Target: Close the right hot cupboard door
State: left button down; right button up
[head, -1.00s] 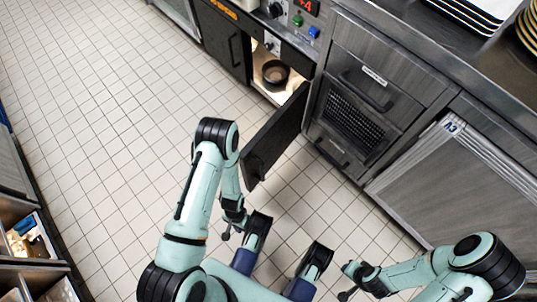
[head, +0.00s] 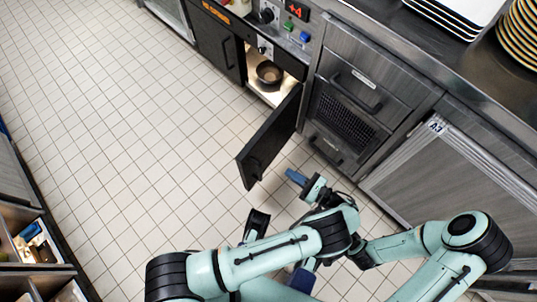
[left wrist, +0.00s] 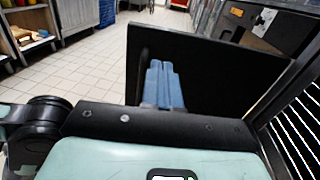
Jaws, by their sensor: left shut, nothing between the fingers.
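The right hot cupboard door (head: 270,138) is a dark panel standing wide open, swung out over the floor from its hinge beside the drawer unit. Its cupboard opening (head: 268,88) is lit, with a dark bowl (head: 269,72) inside. My left gripper (head: 295,177) has blue fingers, shut and empty, and is to the right of the door's outer part, apart from it in the head view. In the left wrist view the shut fingers (left wrist: 163,84) are in front of the dark door panel (left wrist: 225,75); contact cannot be told.
The drawer unit (head: 362,85) and a grey A3 cabinet (head: 450,185) stand to the right of the door. Plates (head: 518,35) are stacked on the counter. Tiled floor (head: 130,130) left of the door is free.

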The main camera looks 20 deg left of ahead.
aim_at(253, 149)
pick_arm(q)
jog(key=x, duration=1.3)
jog(key=shift+a+f+p, duration=0.1)
jog(key=shift+a+p, duration=0.2)
jog(key=shift+a, duration=0.05)
jog(key=shift+a, duration=0.15)
